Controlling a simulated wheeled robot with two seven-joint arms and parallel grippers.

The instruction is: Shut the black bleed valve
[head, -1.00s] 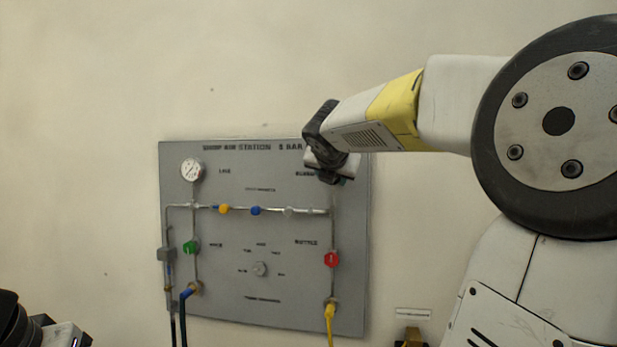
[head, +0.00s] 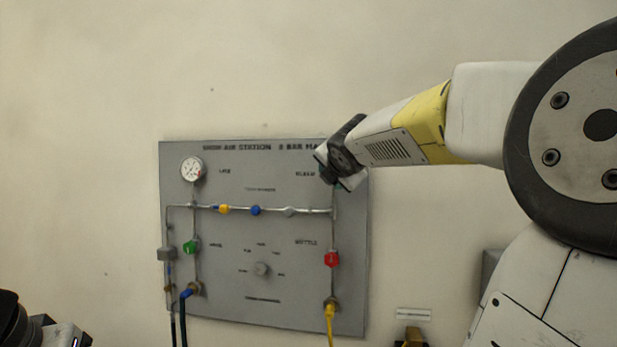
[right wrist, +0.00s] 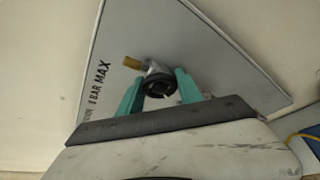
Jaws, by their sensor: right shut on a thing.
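The black bleed valve (right wrist: 158,86) is a small round dark knob on a metal fitting with a brass stub. It shows in the right wrist view. My right gripper (right wrist: 160,81) has its two teal fingers on either side of this knob and is shut on it.
The panel also carries a white gauge (head: 192,169), a green knob (head: 190,247), a red knob (head: 331,259), yellow (head: 224,209) and blue (head: 256,210) fittings on a pipe, and a grey selector (head: 261,269).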

